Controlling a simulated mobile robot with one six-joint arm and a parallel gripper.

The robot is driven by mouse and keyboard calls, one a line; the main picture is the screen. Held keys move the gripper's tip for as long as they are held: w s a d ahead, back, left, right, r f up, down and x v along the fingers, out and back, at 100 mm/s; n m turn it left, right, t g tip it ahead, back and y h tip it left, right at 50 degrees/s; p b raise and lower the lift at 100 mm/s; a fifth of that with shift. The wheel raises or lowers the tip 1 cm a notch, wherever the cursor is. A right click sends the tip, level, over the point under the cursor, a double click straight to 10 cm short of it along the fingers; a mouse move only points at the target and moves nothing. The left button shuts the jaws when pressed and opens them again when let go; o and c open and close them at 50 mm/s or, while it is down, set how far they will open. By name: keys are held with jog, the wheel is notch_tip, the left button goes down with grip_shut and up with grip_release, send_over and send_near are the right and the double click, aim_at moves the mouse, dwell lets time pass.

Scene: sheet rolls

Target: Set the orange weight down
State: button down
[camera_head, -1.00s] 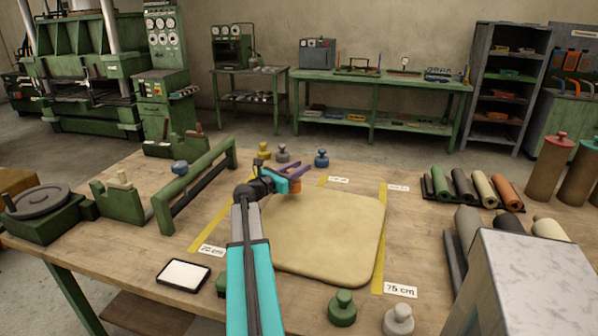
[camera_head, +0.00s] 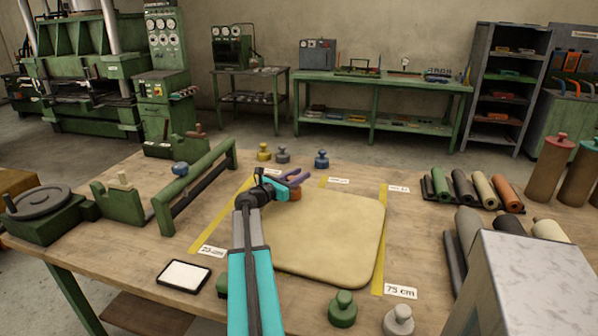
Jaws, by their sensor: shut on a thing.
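My gripper (camera_head: 298,179) is shut on the orange weight (camera_head: 295,194), which shows just below the purple fingers. My arm and the jaws hide much of the weight. They are at the back-left edge of the tan sheet (camera_head: 328,240), which lies flat on the wooden table (camera_head: 130,235). I cannot tell whether the weight's underside touches the sheet or hangs just above it.
Yellow (camera_head: 264,152), grey (camera_head: 283,155) and blue (camera_head: 321,159) weights stand behind the sheet. A green weight (camera_head: 343,308) and a pale one (camera_head: 398,320) stand at the front. Coloured rolls (camera_head: 473,186) lie to the right. A green bar frame (camera_head: 198,184) stands left.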

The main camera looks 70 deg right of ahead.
jog(key=shift+f, duration=0.1)
jog(key=shift+f, duration=0.1)
dwell(0.3)
jog(key=c, duration=1.4)
grip_release()
jog(key=shift+o, duration=0.2)
jog(key=b+v, duration=0.1)
jog(key=v, duration=1.1)
jog(key=shift+a, duration=0.15)
